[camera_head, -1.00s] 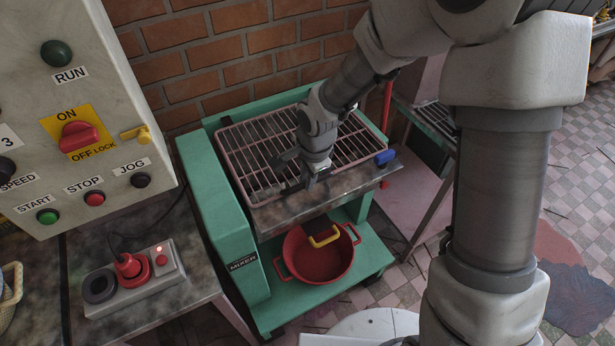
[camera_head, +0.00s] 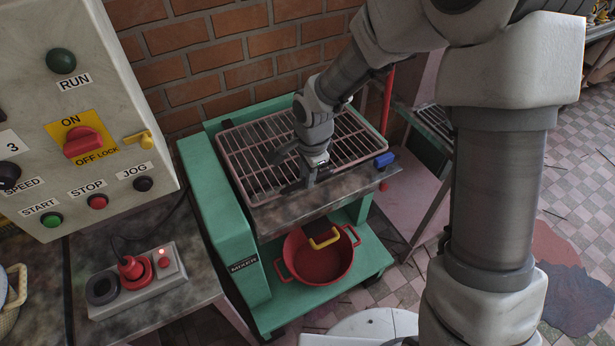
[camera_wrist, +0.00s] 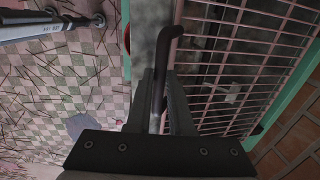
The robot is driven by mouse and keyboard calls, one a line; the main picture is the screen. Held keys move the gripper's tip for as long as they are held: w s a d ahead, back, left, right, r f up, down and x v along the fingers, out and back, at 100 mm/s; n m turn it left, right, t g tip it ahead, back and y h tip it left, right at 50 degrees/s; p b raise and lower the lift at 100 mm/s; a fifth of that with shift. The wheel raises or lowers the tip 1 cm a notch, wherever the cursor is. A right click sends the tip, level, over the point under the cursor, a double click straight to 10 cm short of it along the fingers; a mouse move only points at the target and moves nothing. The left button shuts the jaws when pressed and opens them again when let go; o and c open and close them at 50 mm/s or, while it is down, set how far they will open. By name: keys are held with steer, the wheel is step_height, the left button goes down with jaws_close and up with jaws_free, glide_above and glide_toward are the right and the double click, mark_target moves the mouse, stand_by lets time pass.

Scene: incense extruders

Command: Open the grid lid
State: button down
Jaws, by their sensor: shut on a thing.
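The grid lid (camera_head: 250,150) is a pinkish wire grate in a frame, lying flat over the top of the green mixer (camera_head: 215,215). Its bars also show at the right of the wrist view (camera_wrist: 240,55). A dark bent handle (camera_wrist: 163,80) stands at the lid's front edge. My gripper (camera_head: 308,180) is at the front edge of the lid, near its middle. In the wrist view its fingers (camera_wrist: 172,105) are closed around the dark handle. The gripper hides part of the lid in the head view.
A red pot (camera_head: 318,262) sits on the mixer's lower shelf. A blue knob (camera_head: 384,159) sticks out at the mixer's front right. A brick wall (camera_head: 230,45) is close behind.

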steer(key=w+a+r+p, duration=0.25)
steer(key=r+p, duration=0.25)
steer(key=r, duration=0.4)
steer(key=w+a+r+p, duration=0.2)
steer(key=w+r+p, duration=0.25)
steer(key=r, duration=0.45)
steer(key=w+a+r+p, duration=0.7)
steer(key=w+a+r, duration=0.1)
steer(key=w, duration=0.4)
steer(key=shift+a+r+g, duration=0.2)
steer(key=shift+r+g, duration=0.2)
steer(key=shift+r, duration=0.35)
steer(key=shift+w, duration=0.1)
